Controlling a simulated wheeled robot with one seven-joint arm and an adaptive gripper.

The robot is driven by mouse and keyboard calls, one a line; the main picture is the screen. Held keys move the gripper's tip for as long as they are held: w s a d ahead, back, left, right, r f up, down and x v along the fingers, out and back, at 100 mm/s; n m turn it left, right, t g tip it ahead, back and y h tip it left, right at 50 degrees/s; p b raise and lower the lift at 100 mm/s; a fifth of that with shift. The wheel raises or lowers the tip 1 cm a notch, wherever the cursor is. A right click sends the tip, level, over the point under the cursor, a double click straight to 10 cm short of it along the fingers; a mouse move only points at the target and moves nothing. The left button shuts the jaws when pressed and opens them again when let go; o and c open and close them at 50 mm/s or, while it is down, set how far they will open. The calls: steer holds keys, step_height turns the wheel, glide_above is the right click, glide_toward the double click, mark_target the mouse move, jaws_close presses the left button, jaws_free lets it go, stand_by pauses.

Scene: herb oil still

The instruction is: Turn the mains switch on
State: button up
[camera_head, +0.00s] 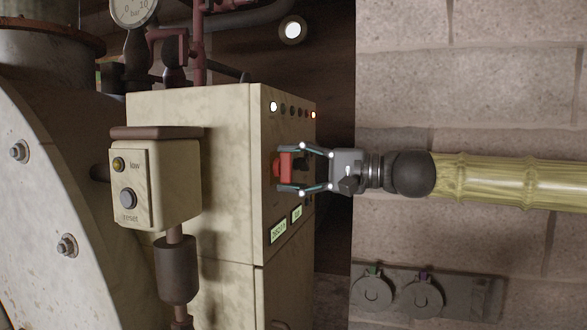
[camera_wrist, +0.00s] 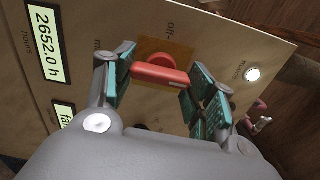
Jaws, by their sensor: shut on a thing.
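The mains switch (camera_head: 285,167) is a red rotary handle on the side face of the cream cabinet. In the wrist view the red switch (camera_wrist: 160,73) stands on a yellow-brown plate (camera_wrist: 177,50), with "off" lettering beside it. Its bar spans across between my fingers. My gripper (camera_head: 290,172) is shut on the switch, one finger at each end of the bar; both fingers also show in the wrist view (camera_wrist: 157,79). Other lettering around the switch is partly hidden by my fingers.
The cream cabinet (camera_head: 190,105) has a row of small lamps, a white one (camera_head: 273,106) lit, and displays below the switch, one (camera_wrist: 46,45) reading 2652.0 h. A control box (camera_head: 165,180) with a reset button stands in front. A brick wall (camera_head: 470,90) is at the right.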

steer(key=o, duration=1)
steer(key=v, duration=1.2)
